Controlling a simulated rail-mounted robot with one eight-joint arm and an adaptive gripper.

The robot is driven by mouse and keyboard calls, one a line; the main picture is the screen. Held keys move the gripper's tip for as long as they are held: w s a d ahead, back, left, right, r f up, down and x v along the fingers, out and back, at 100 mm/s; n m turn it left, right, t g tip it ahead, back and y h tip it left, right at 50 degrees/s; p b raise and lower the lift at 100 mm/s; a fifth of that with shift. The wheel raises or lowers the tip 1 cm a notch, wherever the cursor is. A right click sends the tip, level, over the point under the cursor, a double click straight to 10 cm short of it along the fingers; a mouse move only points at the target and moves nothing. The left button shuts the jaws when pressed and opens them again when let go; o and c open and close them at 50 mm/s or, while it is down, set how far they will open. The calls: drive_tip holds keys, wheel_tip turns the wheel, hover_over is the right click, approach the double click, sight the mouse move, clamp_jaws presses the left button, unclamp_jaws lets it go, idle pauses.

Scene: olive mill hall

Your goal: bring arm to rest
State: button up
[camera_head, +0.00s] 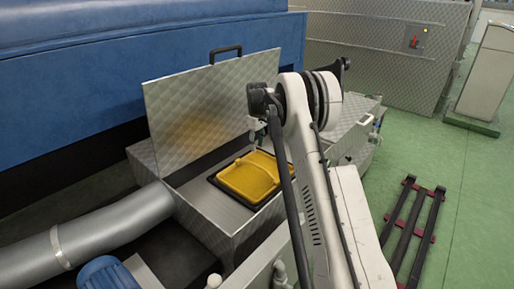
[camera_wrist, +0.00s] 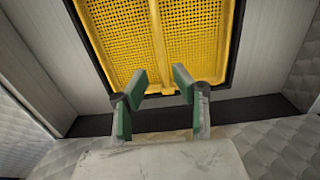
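My arm reaches out over an open metal box in the head view, and its end is mostly hidden behind my own arm links there. In the wrist view my gripper (camera_wrist: 158,88) shows two green-padded fingers set apart, with nothing between them. Beyond the fingertips lies a yellow perforated tray (camera_wrist: 130,40) in a dark frame. The yellow tray (camera_head: 245,178) also shows in the head view, seated in the top of the metal box. I cannot tell the exact gap between fingers and tray.
A raised metal lid (camera_head: 205,105) with a black handle (camera_head: 225,50) stands behind the tray. A blue machine (camera_head: 100,75) is at the back left. A grey pipe (camera_head: 90,235) runs at the lower left.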

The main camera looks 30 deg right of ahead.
idle(0.3)
drive_tip(key=s+a+r+m+t, duration=0.1)
drive_tip(key=s+a+r+t, duration=0.1)
drive_tip(key=s+a+r, duration=0.75)
drive_tip(key=s+a+r+m+t, duration=0.1)
drive_tip(key=s+a+r, duration=0.5)
drive_tip(key=s+r, duration=0.6)
drive_tip(key=s+a+f+m+t, duration=0.15)
drive_tip(key=s+a, duration=0.35)
drive_tip(key=s, duration=0.8)
drive_tip(key=s+a+f+m+t, duration=0.15)
drive_tip(key=s+a, duration=0.25)
drive_tip(key=s, duration=1)
wheel_tip(320, 180, up, 13)
drive_tip(key=t+p, duration=0.1)
drive_tip(key=p, duration=1.3)
drive_tip(key=shift+w+n, duration=0.15)
drive_tip(key=shift+n, duration=0.15)
drive_tip(key=shift+a, duration=0.1)
